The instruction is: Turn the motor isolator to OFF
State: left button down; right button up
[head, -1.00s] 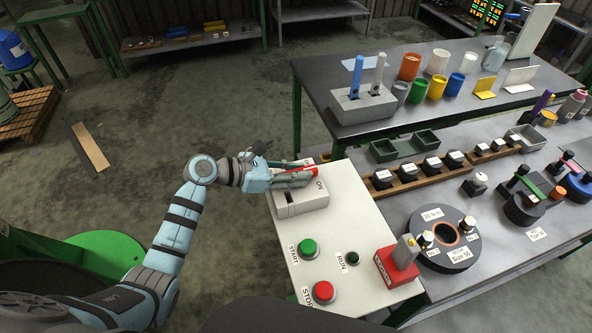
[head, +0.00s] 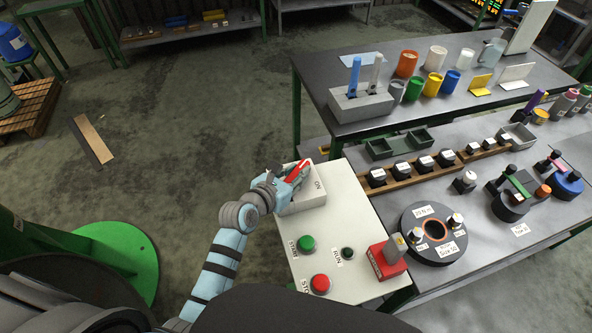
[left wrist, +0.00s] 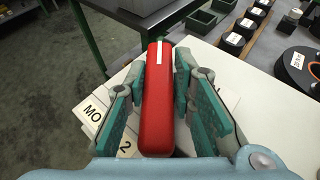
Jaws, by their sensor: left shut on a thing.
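The motor isolator (head: 312,197) is a pale grey box on the white control panel, marked ON at its right side. Its red handle (head: 298,171) lies slanted across the box, and in the left wrist view the red handle (left wrist: 158,100) with a white stripe stands between the two finger pads. My left gripper (head: 292,178) is shut on the red handle. The gripper covers much of the isolator, and the OFF mark is not seen. My right gripper is not in view.
The panel (head: 345,205) also carries a green START button (head: 306,243), a red STOP button (head: 320,284) and a RUN lamp (head: 348,253). The bench to the right holds several black parts.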

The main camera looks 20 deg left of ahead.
pick_arm(q)
jog(key=shift+n+t+y, duration=0.3)
jog(key=shift+n+y, duration=0.2)
jog(key=shift+y, duration=0.2)
jog(key=c, duration=1.4)
grip_release()
jog(key=shift+a, duration=0.1)
jog(key=v, duration=1.2)
jog(key=shift+a, duration=0.15)
jog(key=shift+w, duration=0.1)
